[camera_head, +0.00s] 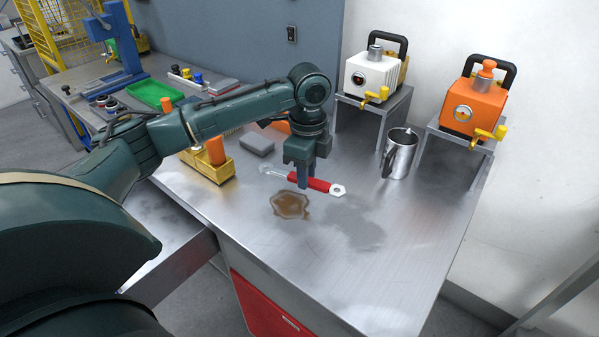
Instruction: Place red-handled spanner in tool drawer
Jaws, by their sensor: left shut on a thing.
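The red-handled spanner (318,185) is over the metal workbench, with its ring end to the right and its other end to the left. My left gripper (304,183) points down and is shut on the spanner's red handle. I cannot tell whether the spanner touches the bench top or hangs just above it. An open drawer (185,262) sticks out at the bench's left front side, partly hidden by my left arm. Another drawer or cabinet front, red (265,305), is below the bench edge. My right gripper is not in view.
A brown stain (290,205) lies on the bench near the spanner. The front right bench is clear.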

